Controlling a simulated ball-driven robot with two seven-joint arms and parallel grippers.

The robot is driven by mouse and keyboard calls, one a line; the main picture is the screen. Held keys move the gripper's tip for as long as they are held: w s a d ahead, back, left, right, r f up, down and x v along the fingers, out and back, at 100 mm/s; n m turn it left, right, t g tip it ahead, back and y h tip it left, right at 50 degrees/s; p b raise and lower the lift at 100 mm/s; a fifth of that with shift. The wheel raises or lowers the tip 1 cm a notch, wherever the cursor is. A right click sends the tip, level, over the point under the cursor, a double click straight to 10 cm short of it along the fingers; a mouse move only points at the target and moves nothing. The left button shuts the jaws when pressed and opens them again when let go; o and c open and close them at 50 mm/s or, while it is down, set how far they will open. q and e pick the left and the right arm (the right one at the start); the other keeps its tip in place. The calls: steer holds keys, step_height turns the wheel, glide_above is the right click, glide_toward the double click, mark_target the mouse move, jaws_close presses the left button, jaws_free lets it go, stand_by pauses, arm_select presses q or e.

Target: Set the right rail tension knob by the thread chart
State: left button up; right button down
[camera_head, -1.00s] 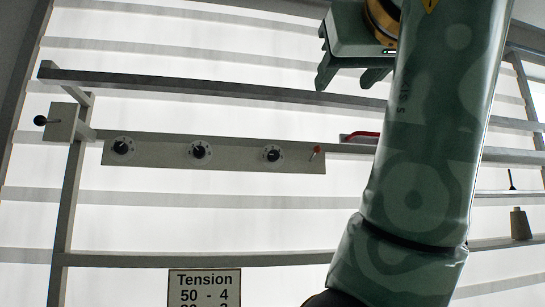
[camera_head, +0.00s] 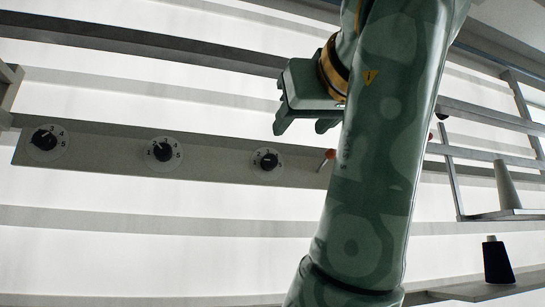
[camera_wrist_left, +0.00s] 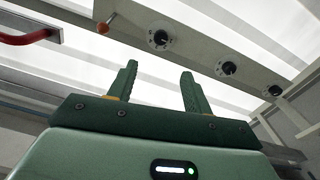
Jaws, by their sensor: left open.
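Three black tension knobs on pale round dials sit in a row on a grey rail plate (camera_head: 100,150). The middle knob (camera_head: 163,151) and left knob (camera_head: 45,139) are further left. My left gripper (camera_head: 303,126) is open and empty, above and right of the right knob, apart from it. In the left wrist view the open fingers (camera_wrist_left: 159,78) point up below the right knob (camera_wrist_left: 160,38). My right gripper is not in view. The tension chart is out of view.
A long dark bar (camera_head: 140,42) runs above the plate. A grey cone (camera_head: 505,187) and a dark spool (camera_head: 497,261) stand on shelves at right. A red handle (camera_wrist_left: 28,37) shows in the wrist view.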

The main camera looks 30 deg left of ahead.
mark_target(271, 160)
arm_select(q)
steer(key=p+x, duration=0.4)
steer(key=x, duration=0.9)
steer(key=shift+s+a, duration=0.1)
steer(key=shift+s, duration=0.05)
steer(key=shift+w+a+r, duration=0.1)
steer(key=shift+w+a, duration=0.15)
steer(key=shift+w+a+f+p, duration=0.25)
steer(key=shift+w+a+p, duration=0.05)
steer(key=shift+w+a, duration=0.25)
steer(key=shift+d, duration=0.1)
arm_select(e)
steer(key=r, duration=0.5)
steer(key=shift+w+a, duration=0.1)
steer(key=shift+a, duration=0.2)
arm_select(q)
steer(key=shift+s, duration=0.1)
steer(key=c, duration=1)
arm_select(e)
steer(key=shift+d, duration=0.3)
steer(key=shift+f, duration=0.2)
